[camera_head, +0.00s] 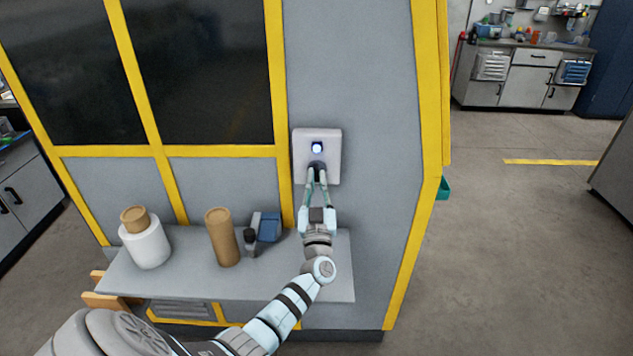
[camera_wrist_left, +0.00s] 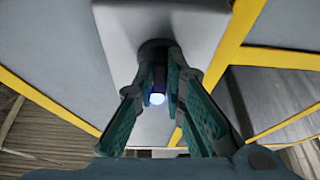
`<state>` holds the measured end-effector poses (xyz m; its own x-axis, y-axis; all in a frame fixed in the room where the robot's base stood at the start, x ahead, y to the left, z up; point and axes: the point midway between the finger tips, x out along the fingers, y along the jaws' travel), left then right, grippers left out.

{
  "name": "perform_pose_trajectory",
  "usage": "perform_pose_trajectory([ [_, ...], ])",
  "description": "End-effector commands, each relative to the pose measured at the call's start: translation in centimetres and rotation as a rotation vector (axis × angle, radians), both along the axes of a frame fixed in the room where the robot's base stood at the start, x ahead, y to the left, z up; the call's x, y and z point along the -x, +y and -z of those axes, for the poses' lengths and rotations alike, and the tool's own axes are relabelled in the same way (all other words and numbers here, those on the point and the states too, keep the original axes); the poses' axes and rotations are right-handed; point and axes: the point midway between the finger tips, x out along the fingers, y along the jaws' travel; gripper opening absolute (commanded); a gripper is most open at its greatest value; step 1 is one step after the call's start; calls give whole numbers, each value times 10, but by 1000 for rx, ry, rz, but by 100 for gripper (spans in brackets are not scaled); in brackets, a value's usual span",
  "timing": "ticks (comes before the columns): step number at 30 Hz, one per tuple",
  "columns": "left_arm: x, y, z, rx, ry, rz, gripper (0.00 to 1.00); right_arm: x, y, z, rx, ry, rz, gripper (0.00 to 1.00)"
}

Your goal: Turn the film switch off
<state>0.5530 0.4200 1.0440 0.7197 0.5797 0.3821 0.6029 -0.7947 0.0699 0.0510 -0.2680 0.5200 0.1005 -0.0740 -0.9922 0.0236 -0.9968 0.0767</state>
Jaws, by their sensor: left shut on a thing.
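The film switch (camera_head: 332,142) is a pale square box on the grey machine panel, right of a yellow post. A bluish-white light (camera_head: 317,148) glows on it, and a dark round knob (camera_head: 317,165) sits just below the light. My left gripper (camera_head: 317,174) reaches up from below and is shut on the knob. In the left wrist view the fingers (camera_wrist_left: 162,72) close on the dark knob (camera_wrist_left: 153,47), and the glowing light (camera_wrist_left: 157,98) shows between them. The fingers hide part of the knob, so its angle is unclear. My right gripper is not in view.
A grey shelf (camera_head: 190,288) juts out below the switch. The floor to the right is open.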

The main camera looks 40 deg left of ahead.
Motion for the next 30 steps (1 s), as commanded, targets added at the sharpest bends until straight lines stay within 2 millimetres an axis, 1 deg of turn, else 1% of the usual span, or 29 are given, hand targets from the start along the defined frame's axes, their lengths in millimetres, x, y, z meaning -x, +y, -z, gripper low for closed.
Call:
perform_pose_trajectory([
  [8, -1, -2, -1, 152, -112, -1, 0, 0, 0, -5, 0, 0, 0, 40],
  [20, -4, -5, -3, 452, -340, 0, 0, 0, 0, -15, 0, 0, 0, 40],
  [30, -5, -7, -6, 711, -536, -1, 0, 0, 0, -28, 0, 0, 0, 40],
])
